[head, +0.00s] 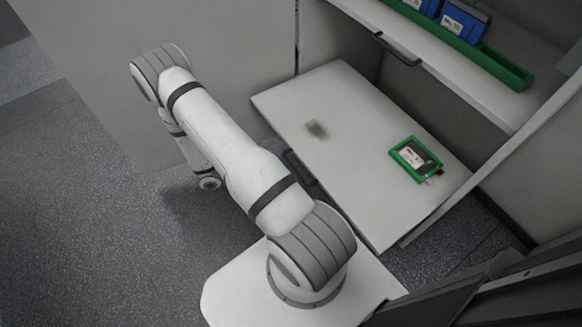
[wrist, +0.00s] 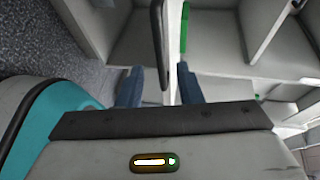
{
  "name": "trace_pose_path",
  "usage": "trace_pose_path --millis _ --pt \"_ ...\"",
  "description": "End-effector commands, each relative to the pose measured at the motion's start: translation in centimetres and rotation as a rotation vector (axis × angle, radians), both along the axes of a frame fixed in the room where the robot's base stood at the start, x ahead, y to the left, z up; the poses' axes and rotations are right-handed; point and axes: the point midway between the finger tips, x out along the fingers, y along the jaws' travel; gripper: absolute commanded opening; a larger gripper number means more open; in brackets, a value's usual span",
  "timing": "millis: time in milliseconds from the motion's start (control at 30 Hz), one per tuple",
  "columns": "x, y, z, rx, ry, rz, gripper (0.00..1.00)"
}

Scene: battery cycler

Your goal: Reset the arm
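My arm rises from its base in the head view and reaches up and left, then folds down. My gripper is mostly hidden behind it there. In the wrist view my gripper (wrist: 160,88) shows two blue fingers set apart. No object is seen clamped between them. A dark bar handle (wrist: 159,40) appears in line with the gap; I cannot tell its distance or whether it touches. A dark handle (head: 299,172) also shows at the front edge of the pulled-out white drawer (head: 345,185), close beside my arm.
The floor (head: 95,235) at left is clear.

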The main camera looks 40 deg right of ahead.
Motion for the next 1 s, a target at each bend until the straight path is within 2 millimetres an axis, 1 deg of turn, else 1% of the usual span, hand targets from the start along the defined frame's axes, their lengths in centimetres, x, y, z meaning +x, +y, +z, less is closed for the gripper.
trace_pose_path --millis 33,167,600,700,767,867,900,967,1000 --pt "0.2 0.4 0.1 0.0 -0.001 0.0 0.33" --pt "0.3 0.7 0.1 0.0 0.001 0.0 0.33" --pt "0.3 0.7 0.1 0.0 0.001 -0.001 0.33" --pt "0.4 0.8 0.6 -0.001 -0.015 -0.008 0.33" --pt "0.7 0.9 1.7 -0.003 -0.049 -0.025 0.33" --pt "1.2 1.3 4.8 -0.014 -0.162 -0.084 0.33" --pt "1.4 1.6 6.5 -0.021 -0.225 -0.117 0.33" --pt "1.7 2.0 9.2 -0.033 -0.329 -0.176 0.33" --pt "1.8 2.4 10.9 -0.04 -0.401 -0.219 0.33"
